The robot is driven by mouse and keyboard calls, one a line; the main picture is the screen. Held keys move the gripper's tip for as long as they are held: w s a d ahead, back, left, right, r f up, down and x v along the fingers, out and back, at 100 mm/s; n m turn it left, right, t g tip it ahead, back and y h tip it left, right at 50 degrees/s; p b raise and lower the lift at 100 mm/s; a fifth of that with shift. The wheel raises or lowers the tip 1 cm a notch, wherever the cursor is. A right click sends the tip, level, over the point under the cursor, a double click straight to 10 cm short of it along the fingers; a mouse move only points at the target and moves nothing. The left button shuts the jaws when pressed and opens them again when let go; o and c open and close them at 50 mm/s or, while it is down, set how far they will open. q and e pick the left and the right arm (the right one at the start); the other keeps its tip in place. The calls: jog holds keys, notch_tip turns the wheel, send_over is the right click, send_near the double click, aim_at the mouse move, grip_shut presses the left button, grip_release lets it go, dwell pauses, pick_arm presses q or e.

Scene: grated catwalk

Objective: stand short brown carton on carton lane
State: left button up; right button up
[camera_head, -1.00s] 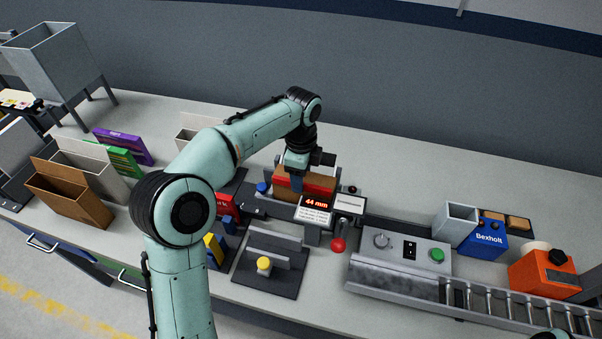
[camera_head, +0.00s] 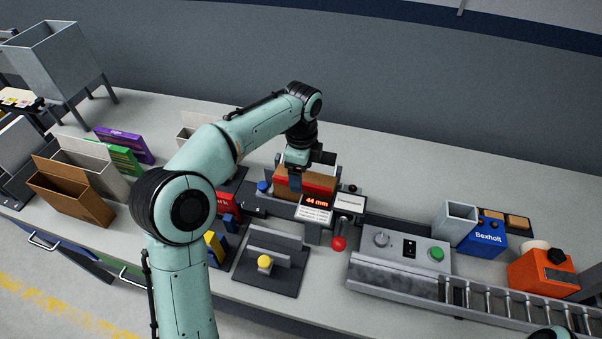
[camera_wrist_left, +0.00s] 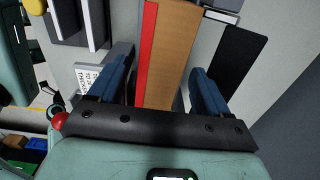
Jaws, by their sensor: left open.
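A brown carton with a red strip (camera_head: 318,184) sits in a grey holder behind the 44 mm display (camera_head: 316,202). In the left wrist view the brown carton (camera_wrist_left: 172,50) lies between the two blue fingers. My left gripper (camera_head: 296,182) is over the carton from above. Its fingers (camera_wrist_left: 163,80) are apart, with a visible gap on the right side of the carton. The arm's wrist hides part of the carton in the head view. No surface is clearly marked as the carton lane.
Open brown (camera_head: 70,202) and white (camera_head: 92,170) bins stand at left beside green and purple boxes. A fixture with a yellow knob (camera_head: 264,263) is in front. A control box (camera_head: 400,248), roller conveyor (camera_head: 495,303) and orange container (camera_head: 542,272) are at right.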

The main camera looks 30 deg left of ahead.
pick_arm(q)
notch_tip(320, 180, up, 12)
jog(key=p, duration=0.2)
jog(key=shift+p, duration=0.4)
pick_arm(e)
jog(key=w+r, duration=0.4)
pick_arm(q)
jog(key=shift+s, duration=0.1)
pick_arm(e)
jog(key=shift+s, duration=0.15)
